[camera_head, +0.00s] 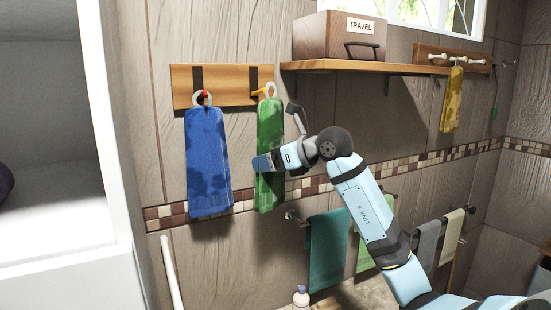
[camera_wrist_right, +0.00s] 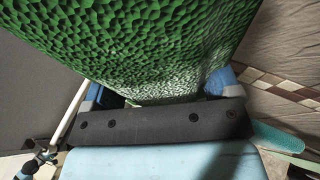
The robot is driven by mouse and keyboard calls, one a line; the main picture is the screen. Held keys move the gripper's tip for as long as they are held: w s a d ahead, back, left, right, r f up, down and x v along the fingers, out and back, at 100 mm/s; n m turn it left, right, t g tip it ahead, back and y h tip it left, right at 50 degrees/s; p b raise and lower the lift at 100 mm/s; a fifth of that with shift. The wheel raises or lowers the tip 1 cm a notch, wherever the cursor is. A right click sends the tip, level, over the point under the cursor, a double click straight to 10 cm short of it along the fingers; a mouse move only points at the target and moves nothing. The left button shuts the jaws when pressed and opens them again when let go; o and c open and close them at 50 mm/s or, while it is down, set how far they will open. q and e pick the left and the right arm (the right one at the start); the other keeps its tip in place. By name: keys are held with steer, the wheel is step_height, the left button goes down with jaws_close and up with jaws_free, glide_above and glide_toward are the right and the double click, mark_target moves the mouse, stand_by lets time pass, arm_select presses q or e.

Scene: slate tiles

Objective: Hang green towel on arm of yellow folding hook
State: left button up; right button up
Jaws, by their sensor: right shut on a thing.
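The green towel (camera_head: 269,140) hangs straight down from a white ring (camera_head: 271,90) at its top. The yellow folding hook (camera_head: 259,93) sticks out from the wooden board, and its arm meets the ring. I cannot tell for sure whether the arm passes through the ring. My right gripper (camera_head: 262,164) is shut on the green towel, well below the ring. In the right wrist view the green towel (camera_wrist_right: 150,40) fills the upper middle, between the blue fingers of my right gripper (camera_wrist_right: 157,90). My left gripper is not in view.
A blue towel (camera_head: 207,160) hangs by its ring on a red hook (camera_head: 204,94) to the left, on the same wooden board (camera_head: 228,84). A shelf (camera_head: 350,67) with a box labelled TRAVEL (camera_head: 340,40) juts out at the upper right. More towels hang lower right.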

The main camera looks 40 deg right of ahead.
steer(key=w+d+f, duration=0.1)
steer(key=w+d, duration=0.1)
steer(key=w, duration=0.4)
steer(key=shift+p, duration=0.4)
stand_by(0.4)
steer(key=shift+f, duration=0.1)
stand_by(0.3)
steer(key=o, duration=0.8)
steer(key=b+v, duration=0.5)
steer(key=v, duration=0.8)
steer(key=shift+s, duration=0.4)
